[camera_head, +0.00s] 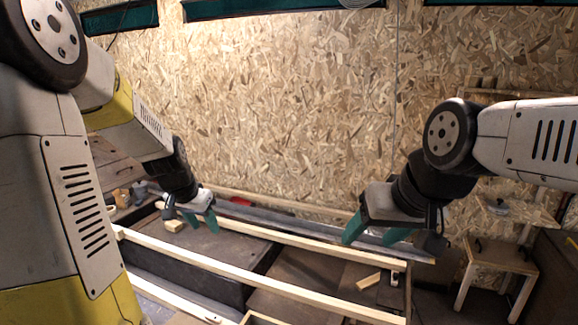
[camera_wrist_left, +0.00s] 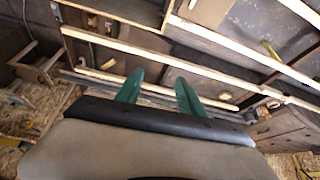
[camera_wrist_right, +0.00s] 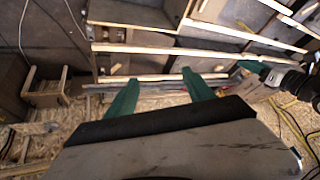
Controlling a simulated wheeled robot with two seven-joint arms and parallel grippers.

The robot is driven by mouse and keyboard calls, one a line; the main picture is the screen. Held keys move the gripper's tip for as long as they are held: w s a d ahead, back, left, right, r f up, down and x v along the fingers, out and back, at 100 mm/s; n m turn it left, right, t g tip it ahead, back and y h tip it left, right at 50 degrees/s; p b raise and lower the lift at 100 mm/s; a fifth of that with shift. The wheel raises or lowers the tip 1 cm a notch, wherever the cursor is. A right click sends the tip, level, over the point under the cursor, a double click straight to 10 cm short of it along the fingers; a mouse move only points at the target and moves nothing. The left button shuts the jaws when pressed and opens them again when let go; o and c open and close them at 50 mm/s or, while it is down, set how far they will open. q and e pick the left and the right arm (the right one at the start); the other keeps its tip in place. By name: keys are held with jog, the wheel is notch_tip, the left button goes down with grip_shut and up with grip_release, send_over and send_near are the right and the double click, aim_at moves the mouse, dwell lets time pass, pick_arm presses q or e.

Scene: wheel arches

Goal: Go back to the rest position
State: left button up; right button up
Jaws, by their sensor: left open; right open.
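My left gripper (camera_head: 196,222) hangs on the left above the far end of the wooden frame. Its green fingers are apart and empty. They also show apart in the left wrist view (camera_wrist_left: 158,92). My right gripper (camera_head: 375,236) hangs over the right part of the frame's far rail. Its green fingers are apart with nothing between them, as in the right wrist view (camera_wrist_right: 160,90). The left gripper also shows at the right side of the right wrist view (camera_wrist_right: 248,66).
A long wooden rail (camera_head: 250,278) crosses the dark workbench in front of both grippers. Small wood blocks (camera_head: 368,281) lie on the bench. A small stool (camera_head: 500,256) stands at the right. A chipboard wall (camera_head: 290,110) closes the back. The space above the bench centre is free.

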pick_arm(q)
jog(key=s+d+r+n, duration=0.1)
jog(key=s+d+r, duration=0.1)
jog(key=s+r, duration=0.2)
jog(key=s+d+r+t, duration=0.1)
jog(key=s+d+r, duration=0.2)
jog(key=s, duration=0.7)
jog(key=s+d+r+n+h, duration=0.1)
jog(key=s+d+r, duration=0.2)
jog(key=s+r, duration=0.2)
jog(key=shift+s+d+n, duration=0.2)
jog(key=shift+s+n, duration=0.1)
jog(key=shift+s, duration=1.1)
jog(key=shift+c, duration=0.3)
